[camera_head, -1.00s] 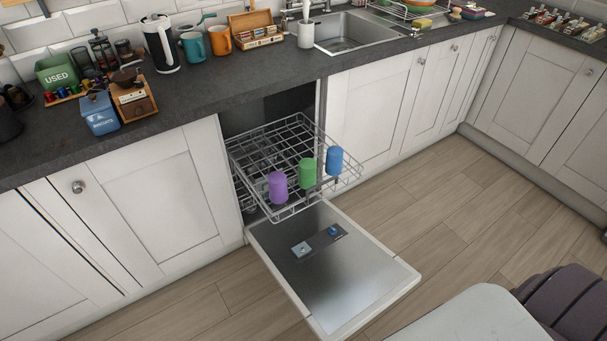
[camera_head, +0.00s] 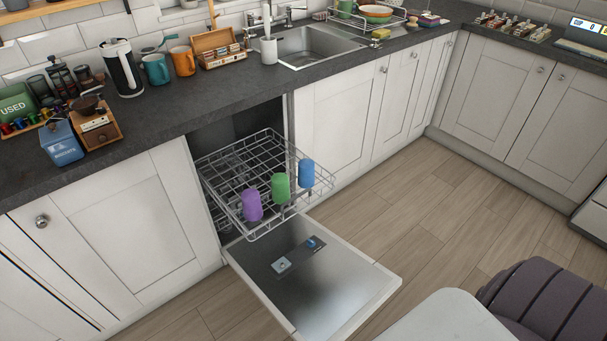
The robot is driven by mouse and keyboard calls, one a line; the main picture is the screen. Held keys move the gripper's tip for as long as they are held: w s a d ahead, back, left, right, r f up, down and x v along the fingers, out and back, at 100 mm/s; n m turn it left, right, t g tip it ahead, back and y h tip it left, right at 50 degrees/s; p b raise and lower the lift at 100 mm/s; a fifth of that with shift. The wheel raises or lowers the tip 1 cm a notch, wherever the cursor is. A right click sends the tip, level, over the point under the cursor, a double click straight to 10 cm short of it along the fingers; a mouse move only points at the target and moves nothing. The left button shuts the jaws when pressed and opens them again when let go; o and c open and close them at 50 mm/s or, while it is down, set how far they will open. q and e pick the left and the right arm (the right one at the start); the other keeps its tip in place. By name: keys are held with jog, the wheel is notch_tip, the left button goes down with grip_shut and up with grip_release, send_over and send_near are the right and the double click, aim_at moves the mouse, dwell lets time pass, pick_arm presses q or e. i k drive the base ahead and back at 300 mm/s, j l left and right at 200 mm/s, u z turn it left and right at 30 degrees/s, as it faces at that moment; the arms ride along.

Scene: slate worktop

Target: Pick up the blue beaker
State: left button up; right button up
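The blue beaker (camera_head: 306,173) stands at the right end of a row of three in the pulled-out dishwasher rack (camera_head: 262,227). The green beaker (camera_head: 280,188) is just left of it, and the purple beaker (camera_head: 252,205) is left of the green one. All three look upside down, with closed ends up. Neither of my grippers shows in the head view.
The dishwasher door (camera_head: 330,290) lies open below the rack. A slate worktop (camera_head: 200,98) runs above, with a sink (camera_head: 315,45), kettle and mugs. A purple-grey chair (camera_head: 535,300) and a pale surface (camera_head: 450,320) are at the lower right. The wooden floor between is clear.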

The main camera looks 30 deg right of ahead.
aim_at(306, 173)
jog(key=u, duration=1.35)
jog(key=z, duration=2.4)
jog(key=i+l+u, duration=0.15)
jog(key=l, duration=0.25)
jog(key=i+l+u, duration=0.15)
jog(key=l, duration=0.3)
jog(key=l+u, duration=0.2)
jog(key=l, duration=0.2)
jog(key=i, duration=0.05)
